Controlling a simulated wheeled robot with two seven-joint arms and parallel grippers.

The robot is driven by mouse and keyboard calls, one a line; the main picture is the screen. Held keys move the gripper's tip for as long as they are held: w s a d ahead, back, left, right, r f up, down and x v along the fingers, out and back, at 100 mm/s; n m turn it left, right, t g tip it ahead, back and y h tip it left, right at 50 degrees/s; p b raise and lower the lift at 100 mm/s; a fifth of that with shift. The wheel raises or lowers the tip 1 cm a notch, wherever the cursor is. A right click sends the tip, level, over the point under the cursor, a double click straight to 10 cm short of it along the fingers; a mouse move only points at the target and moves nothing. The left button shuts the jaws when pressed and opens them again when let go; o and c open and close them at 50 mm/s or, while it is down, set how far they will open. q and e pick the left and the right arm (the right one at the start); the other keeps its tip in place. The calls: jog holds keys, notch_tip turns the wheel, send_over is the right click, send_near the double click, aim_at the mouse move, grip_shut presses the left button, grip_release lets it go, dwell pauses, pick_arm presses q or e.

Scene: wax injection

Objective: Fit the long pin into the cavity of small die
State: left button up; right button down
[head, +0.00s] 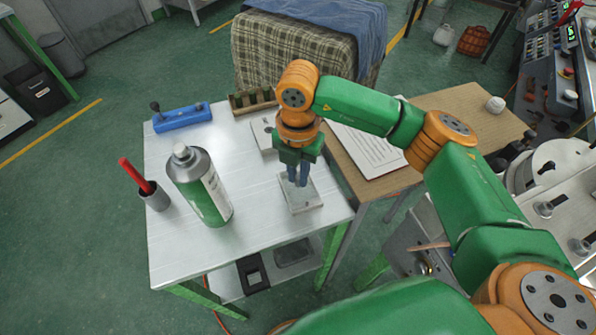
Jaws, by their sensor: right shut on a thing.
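My right gripper (298,182) points down over the front right part of the white table. Its fingers are shut on the long pin, which is mostly hidden between them. Directly under the fingertips lies a flat grey block that looks like the small die (303,206). Its cavity is covered by the gripper, and I cannot tell whether the pin is in it or just above it. A second grey block (261,135) lies behind, partly hidden by my right arm. My left gripper is out of view.
A blue block (183,117) and a wooden rack (250,103) lie at the back. A wooden table with a paper (366,150) adjoins at the right.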

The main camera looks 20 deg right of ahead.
aim_at(298, 177)
jog(key=shift+f, duration=0.25)
jog(key=c, duration=0.8)
grip_release()
jog(key=shift+o, duration=0.2)
jog(key=shift+r, duration=0.1)
notch_tip(298, 177, up, 6)
jog(key=shift+r+b, duration=0.1)
jog(key=shift+b, duration=0.9)
jog(key=shift+r, duration=0.4)
